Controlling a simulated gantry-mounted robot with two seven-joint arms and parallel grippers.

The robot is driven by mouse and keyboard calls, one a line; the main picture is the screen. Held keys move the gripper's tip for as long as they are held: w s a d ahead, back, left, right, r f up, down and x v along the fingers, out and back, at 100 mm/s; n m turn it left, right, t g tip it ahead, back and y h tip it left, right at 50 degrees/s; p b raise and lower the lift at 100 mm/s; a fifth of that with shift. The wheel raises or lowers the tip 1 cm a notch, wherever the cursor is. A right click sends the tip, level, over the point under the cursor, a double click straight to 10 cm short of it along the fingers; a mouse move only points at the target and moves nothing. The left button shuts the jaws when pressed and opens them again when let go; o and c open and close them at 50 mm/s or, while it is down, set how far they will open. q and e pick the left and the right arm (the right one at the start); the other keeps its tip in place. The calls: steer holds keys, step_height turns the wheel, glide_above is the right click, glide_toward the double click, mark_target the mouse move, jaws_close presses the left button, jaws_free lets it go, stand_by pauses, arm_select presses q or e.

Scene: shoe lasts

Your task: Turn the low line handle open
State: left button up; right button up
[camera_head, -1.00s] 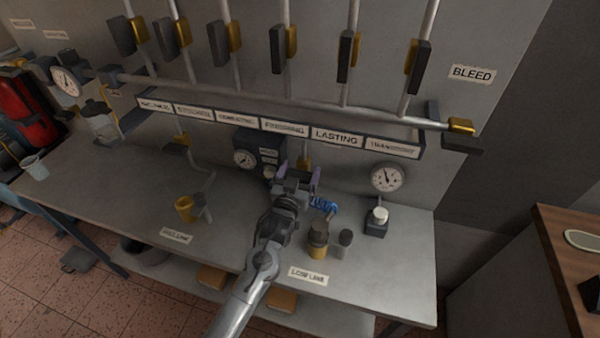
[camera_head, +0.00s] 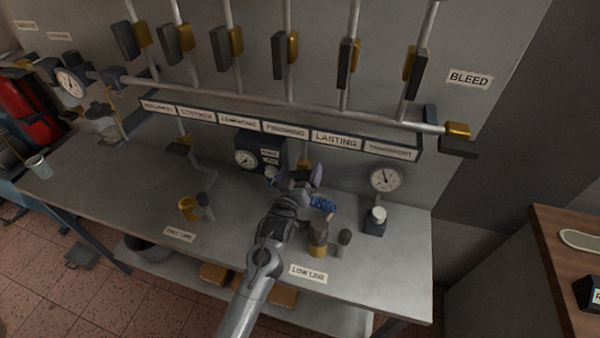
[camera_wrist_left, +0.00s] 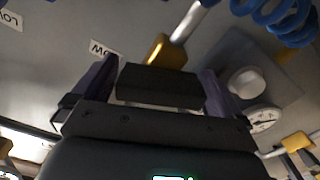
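The low line valve has a brass body (camera_head: 305,164), visible just behind my left gripper in the head view and above the gripper in the left wrist view (camera_wrist_left: 166,50). Its dark block handle (camera_wrist_left: 160,86) lies between my left gripper's purple fingers in the wrist view. My left gripper (camera_head: 294,176) is open around the handle, with little space at its sides; I cannot make out firm contact. The gripper hides the handle in the head view. My right gripper is not in view.
A blue coiled hose (camera_head: 322,204), a brass fitting (camera_head: 318,241) and a dark-topped cylinder (camera_head: 344,240) stand close right of my left arm. A round gauge (camera_head: 385,179) is at right. The bench (camera_head: 130,190) is mostly clear at left.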

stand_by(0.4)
arm_select(q)
steer(key=m+b, duration=0.2)
steer(key=shift+f+m, duration=0.2)
steer(key=shift+m, duration=0.2)
steer(key=shift+f+m+b, duration=0.1)
steer(key=shift+m+b, duration=0.4)
steer(key=shift+m, duration=0.3)
steer(key=s+a+r+g+y+p, duration=0.1)
steer(key=s+a+r+g+p, duration=0.1)
steer(key=s+a+p, duration=0.3)
steer(key=s+a+r+n+g+y+p, duration=0.1)
steer(key=s+a+r+g+p, duration=0.2)
steer(key=s+p, duration=0.7)
steer(key=s+a+r+g+y+p, duration=0.1)
steer(key=s+a+r+g+p, duration=0.2)
steer(key=s, duration=1.1)
steer(key=shift+a+g+p, duration=0.3)
steer(key=shift+a+p, duration=1.5)
steer(key=shift+p, duration=0.8)
steer(key=shift+s+r, duration=0.1)
steer(key=shift+c, duration=0.5)
